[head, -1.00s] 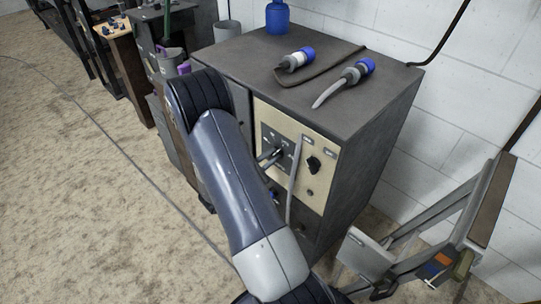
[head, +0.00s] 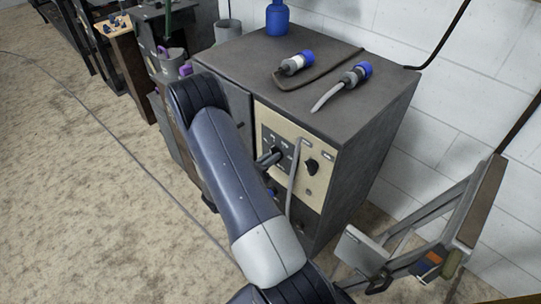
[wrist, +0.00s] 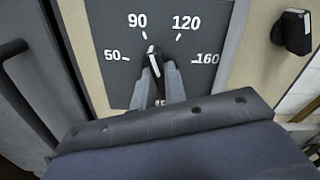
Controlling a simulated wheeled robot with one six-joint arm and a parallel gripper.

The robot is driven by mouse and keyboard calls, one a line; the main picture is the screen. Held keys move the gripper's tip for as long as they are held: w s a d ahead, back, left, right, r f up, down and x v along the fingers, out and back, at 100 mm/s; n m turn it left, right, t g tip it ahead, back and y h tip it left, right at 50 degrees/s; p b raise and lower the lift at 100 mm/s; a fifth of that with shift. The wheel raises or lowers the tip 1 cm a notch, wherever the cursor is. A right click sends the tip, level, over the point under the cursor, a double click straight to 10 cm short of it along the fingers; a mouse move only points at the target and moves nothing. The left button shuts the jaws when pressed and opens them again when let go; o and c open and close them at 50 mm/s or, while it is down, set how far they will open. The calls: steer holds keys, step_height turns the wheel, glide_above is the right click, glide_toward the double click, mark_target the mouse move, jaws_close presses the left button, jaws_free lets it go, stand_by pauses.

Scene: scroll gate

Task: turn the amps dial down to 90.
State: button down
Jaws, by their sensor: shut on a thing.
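The amps dial (wrist: 155,67) is a small knob with a white-tipped pointer on a dark plate marked 50, 90, 120 and 160. In the wrist view the pointer leans slightly left of straight up, toward the tick by 90. My gripper (wrist: 159,80) is shut on the knob, one finger on each side. In the head view my gripper (head: 270,158) reaches the cream front panel (head: 262,118) of the dark cabinet. My fingers and palm hide the lower part of the plate and most of the knob's body.
A second black knob (head: 311,166) is right of the dial, also in the wrist view (wrist: 293,31). A grey cable (head: 293,180) hangs close to my gripper. Two blue-ended connectors lie on the cabinet top (head: 240,60). A wheeled metal frame (head: 440,225) stands at right.

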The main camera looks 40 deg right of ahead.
steer(key=shift+n, duration=0.6)
steer(key=shift+f, duration=0.1)
steer(key=c, duration=1.5)
jaws_free()
steer(key=shift+o, duration=0.2)
steer(key=shift+a, duration=0.1)
steer(key=a, duration=1)
steer(key=shift+s+a, duration=0.3)
steer(key=shift+s, duration=0.15)
steer(key=shift+d, duration=0.1)
steer(key=d, duration=1)
steer(key=shift+w+d, duration=0.3)
steer(key=shift+w, duration=0.15)
